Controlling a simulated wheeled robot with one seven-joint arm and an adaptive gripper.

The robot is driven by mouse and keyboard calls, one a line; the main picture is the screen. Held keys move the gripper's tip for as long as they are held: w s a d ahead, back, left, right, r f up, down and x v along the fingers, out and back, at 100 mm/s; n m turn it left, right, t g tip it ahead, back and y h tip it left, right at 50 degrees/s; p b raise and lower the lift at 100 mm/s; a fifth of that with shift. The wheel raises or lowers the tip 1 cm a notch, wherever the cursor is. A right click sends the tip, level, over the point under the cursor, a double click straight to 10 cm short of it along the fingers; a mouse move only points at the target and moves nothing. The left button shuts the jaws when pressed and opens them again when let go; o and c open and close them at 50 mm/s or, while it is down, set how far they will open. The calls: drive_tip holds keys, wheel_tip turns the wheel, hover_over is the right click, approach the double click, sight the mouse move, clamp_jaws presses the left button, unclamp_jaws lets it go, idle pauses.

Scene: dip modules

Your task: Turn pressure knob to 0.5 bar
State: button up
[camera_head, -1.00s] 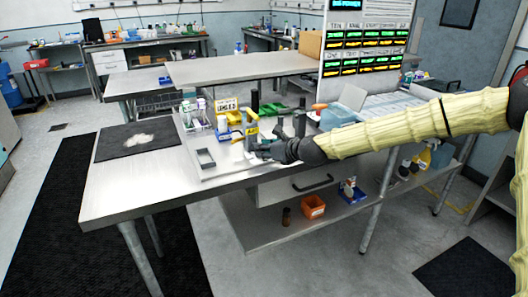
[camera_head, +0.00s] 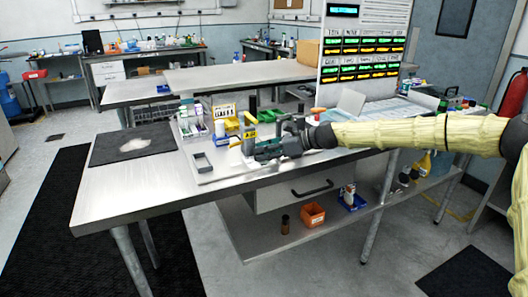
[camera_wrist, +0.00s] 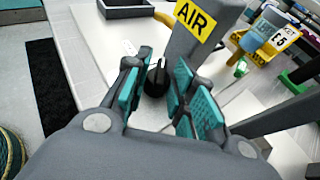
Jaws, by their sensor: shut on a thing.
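The pressure knob (camera_wrist: 156,80) is small and black, low in front of a grey post with a yellow AIR sign (camera_wrist: 195,18) in the wrist view. My gripper (camera_wrist: 157,84) has its teal-padded fingers on both sides of the knob and is shut on it. In the head view my gripper (camera_head: 256,152) reaches in from the right, low over the work table, beside the AIR sign (camera_head: 250,133). The knob is hidden there by my gripper. I cannot read any scale or pressure value in either view.
A grey tray (camera_head: 202,162) lies left of my gripper. Bottles and yellow and green bins crowd behind. A dark mat (camera_head: 115,148) covers the table's left end; the front left is bare.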

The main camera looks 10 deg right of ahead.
drive_tip(key=shift+w+d+g, duration=0.1)
drive_tip(key=shift+g, duration=0.2)
drive_tip(key=o, duration=1)
drive_tip(key=shift+o, duration=0.2)
drive_tip(key=shift+n, duration=0.3)
drive_tip(key=v, duration=1.2)
drive_tip(key=shift+f, duration=0.1)
